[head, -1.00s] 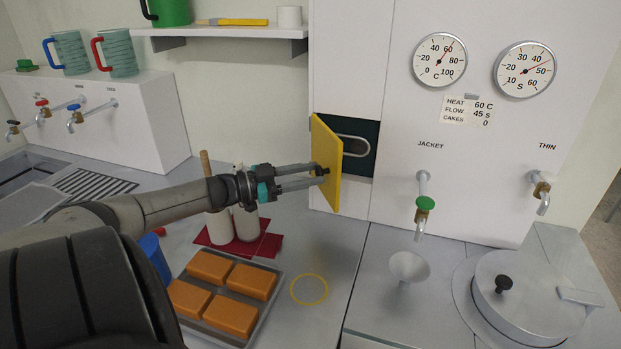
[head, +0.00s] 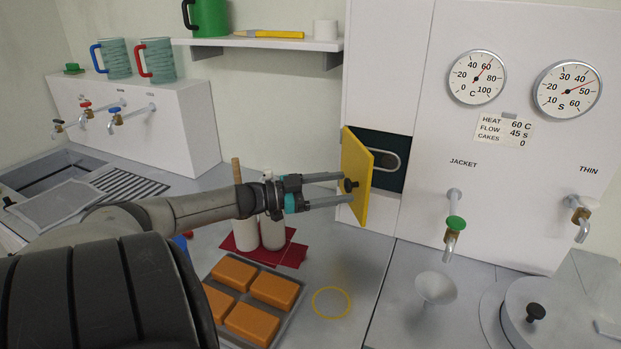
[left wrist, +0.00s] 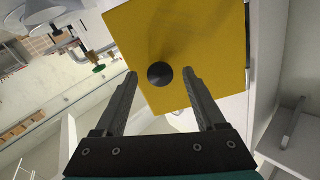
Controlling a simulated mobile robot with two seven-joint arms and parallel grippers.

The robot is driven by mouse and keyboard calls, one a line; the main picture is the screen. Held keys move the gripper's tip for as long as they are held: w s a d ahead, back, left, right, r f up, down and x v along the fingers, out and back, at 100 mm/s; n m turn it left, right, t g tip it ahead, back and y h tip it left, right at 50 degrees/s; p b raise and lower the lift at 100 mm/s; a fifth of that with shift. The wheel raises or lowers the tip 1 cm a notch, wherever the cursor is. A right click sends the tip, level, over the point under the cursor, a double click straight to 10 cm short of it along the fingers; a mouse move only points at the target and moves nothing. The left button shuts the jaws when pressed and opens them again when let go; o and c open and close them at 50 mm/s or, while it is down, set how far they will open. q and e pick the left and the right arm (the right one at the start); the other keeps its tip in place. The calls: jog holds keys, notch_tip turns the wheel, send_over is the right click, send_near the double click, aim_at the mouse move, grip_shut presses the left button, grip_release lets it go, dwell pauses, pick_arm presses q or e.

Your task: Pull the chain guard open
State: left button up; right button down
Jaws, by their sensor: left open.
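The chain guard is a yellow square panel (head: 360,160) on the white cabinet. It stands swung out at an angle, and a dark recess (head: 395,150) with an oval metal chain part shows behind it. A black round knob (head: 350,185) sits on its outer face. My left gripper (head: 348,188) is open, with its fingers above and below the knob. In the left wrist view the knob (left wrist: 160,74) lies between the two fingertips, with a gap on each side, on the yellow guard (left wrist: 190,35). My right gripper is not in view.
A tray (head: 290,312) of orange blocks and white bottles (head: 272,232) on a red mat stand below my left arm. A yellow ring (head: 331,303) marks the counter. A green-handled tap (head: 455,225), a funnel (head: 436,288) and a lidded pot (head: 560,315) are at right.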

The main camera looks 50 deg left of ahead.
pick_arm(q)
jog(key=p+v, duration=0.3)
jog(key=v, duration=1.2)
jog(key=shift+c, duration=0.3)
